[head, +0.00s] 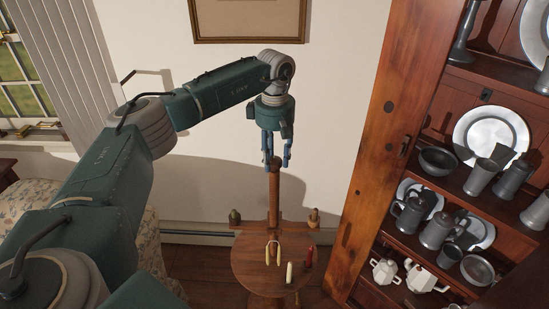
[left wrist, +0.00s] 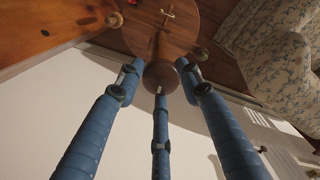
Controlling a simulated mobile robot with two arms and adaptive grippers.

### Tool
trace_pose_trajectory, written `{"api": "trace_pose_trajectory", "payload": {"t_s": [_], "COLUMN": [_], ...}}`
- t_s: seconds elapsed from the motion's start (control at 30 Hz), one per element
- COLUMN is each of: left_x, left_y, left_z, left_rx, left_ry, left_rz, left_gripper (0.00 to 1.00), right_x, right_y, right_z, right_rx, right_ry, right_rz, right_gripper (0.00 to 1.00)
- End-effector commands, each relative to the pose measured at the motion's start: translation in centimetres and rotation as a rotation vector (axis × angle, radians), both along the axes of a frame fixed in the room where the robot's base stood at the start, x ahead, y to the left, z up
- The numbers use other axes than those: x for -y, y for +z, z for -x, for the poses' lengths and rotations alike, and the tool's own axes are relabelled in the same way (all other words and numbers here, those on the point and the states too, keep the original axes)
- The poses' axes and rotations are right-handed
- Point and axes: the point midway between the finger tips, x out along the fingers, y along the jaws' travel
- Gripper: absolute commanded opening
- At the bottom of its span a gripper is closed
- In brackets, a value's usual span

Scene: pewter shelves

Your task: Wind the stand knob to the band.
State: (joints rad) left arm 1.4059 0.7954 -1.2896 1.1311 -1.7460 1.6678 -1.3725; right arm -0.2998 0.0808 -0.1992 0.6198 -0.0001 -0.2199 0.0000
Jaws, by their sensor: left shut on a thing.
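The wooden stand (head: 273,205) has a round top (head: 255,285) and an upright post, with a crossbar low on the post. The stand knob (left wrist: 160,76) is a round brown wooden piece at the head of the post, seen end-on in the left wrist view. My left gripper (head: 275,160) points down over the post, its blue fingers shut around the knob. In the left wrist view the fingers (left wrist: 160,80) surround the knob, and a small pale mark shows at its edge. I cannot make out a band. My right gripper is not in view.
A wooden cupboard (head: 365,165) with pewter stands close on the right. A floral armchair (left wrist: 265,45) is near the stand.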

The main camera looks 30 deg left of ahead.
Motion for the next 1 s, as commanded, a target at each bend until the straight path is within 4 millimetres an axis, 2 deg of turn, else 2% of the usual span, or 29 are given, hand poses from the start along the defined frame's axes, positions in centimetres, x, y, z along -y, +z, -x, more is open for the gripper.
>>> {"api": "trace_pose_trajectory", "payload": {"t_s": [1.0], "left_x": [0.19], "left_y": [-0.08], "left_z": [-0.45], "left_rx": [-0.001], "left_ry": [0.933], "left_rz": [0.005], "left_gripper": [0.1], "right_x": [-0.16], "right_y": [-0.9], "right_z": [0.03], "right_rx": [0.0], "right_ry": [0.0], "right_rz": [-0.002], "right_gripper": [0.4]}}
